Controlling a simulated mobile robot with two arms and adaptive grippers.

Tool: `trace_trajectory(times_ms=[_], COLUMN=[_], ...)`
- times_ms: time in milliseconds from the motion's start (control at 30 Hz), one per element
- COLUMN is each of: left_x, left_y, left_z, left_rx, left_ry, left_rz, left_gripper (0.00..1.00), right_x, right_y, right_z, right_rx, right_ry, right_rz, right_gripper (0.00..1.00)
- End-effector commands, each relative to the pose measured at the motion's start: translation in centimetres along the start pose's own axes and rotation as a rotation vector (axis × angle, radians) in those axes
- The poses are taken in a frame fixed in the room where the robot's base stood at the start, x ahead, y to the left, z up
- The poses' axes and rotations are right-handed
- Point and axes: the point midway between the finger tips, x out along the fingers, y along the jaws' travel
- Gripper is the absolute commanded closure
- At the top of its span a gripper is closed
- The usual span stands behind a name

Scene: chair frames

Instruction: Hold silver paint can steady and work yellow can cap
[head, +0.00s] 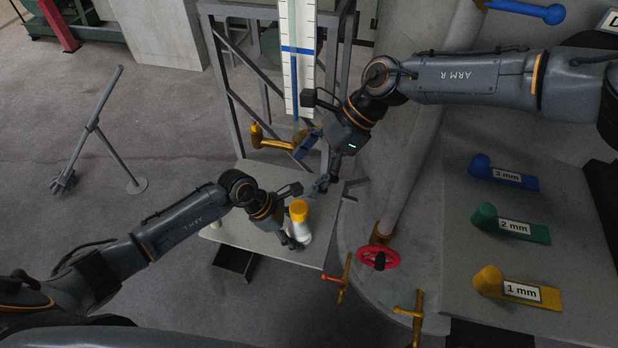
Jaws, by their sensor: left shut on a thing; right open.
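The silver paint can (301,232) stands upright on a small grey table (254,235). Its yellow cap (298,208) sits on top of it. My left gripper (293,238) is shut on the can, low on its left side, and hides part of it. My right gripper (309,170) is open and empty, above the cap and a little behind it. Its fingers are apart and do not touch the cap.
A brass pipe fitting (272,142) and a tall gauge with a blue mark (297,60) stand behind the table. A red handwheel (378,257) and brass valves (345,278) are to the right. Labelled blue, green and yellow pieces (515,292) lie on a panel farther right.

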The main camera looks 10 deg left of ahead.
Motion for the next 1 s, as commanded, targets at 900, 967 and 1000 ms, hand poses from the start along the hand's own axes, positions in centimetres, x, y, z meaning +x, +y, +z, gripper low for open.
trace_trajectory(times_ms=[900,967,1000], left_x=[-0.8,-1.6,-2.3], left_y=[0.2,0.3,0.3], left_z=[0.1,0.1,0.1], left_rx=[0.003,0.004,0.005], left_ry=[-0.005,-0.003,-0.003], left_rz=[0.005,0.007,0.008], left_gripper=[0.14,0.14,0.14], right_x=[-0.5,-0.5,-0.5], right_y=[0.0,0.0,0.0], right_z=[0.0,0.1,0.1], right_rx=[0.006,0.006,0.006], right_ry=[0.003,0.003,0.003], right_rz=[-0.002,-0.002,-0.002], right_gripper=[0.16,0.16,0.16])
